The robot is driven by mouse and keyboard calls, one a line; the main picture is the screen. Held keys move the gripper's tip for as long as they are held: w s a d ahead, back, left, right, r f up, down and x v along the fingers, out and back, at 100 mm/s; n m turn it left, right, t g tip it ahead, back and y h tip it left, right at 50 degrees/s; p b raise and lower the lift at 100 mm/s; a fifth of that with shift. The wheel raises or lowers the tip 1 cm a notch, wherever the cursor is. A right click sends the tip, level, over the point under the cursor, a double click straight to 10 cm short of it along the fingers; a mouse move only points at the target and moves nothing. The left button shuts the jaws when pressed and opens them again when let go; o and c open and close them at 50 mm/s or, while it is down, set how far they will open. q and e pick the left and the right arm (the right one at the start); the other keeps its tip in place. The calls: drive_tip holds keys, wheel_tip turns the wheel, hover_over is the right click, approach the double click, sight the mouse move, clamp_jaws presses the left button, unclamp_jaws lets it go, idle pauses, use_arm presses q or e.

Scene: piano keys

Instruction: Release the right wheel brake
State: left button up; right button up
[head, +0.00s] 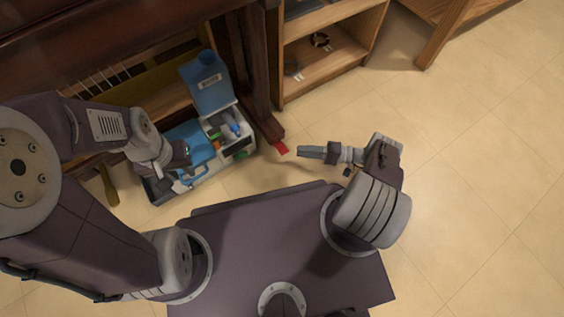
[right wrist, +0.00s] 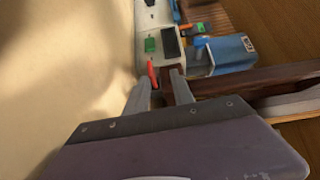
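The small red brake lever (head: 282,148) sticks out low by the foot of the dark wooden piano leg (head: 256,80). It also shows in the right wrist view (right wrist: 152,74). The wheel itself cannot be made out. My right gripper (head: 303,152) is just right of the red lever in the head view, low over the floor and apart from it. In the right wrist view its two fingers (right wrist: 160,86) are spread with nothing held, and the lever shows beyond the gap between the tips. My left gripper (head: 184,152) hangs over the blue-and-white toolbox; its fingers are too small to read.
A wooden shelf (head: 335,62) stands behind right. Tiled floor (head: 480,190) is clear to the right.

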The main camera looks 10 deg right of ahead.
sight(287, 151)
drive_tip(key=shift+s+d+f+m+t, duration=0.25)
drive_tip(key=shift+d+f+m+t, duration=0.15)
drive_tip(key=shift+f, duration=0.2)
drive_tip(key=shift+s+d+f+m+t, duration=0.25)
drive_tip(key=shift+d+f+m+t, duration=0.1)
drive_tip(key=shift+f, duration=0.2)
drive_tip(key=shift+d, duration=0.3)
drive_tip(key=shift+r, duration=0.1)
drive_tip(key=shift+a, duration=0.25)
drive_tip(key=shift+h, duration=0.3)
drive_tip(key=x, duration=0.8)
drive_tip(key=shift+w+a+b, duration=0.15)
drive_tip(key=shift+a+b, duration=0.05)
drive_tip(key=shift+b, duration=0.15)
drive_tip(key=shift+r, duration=0.1)
clamp_jaws()
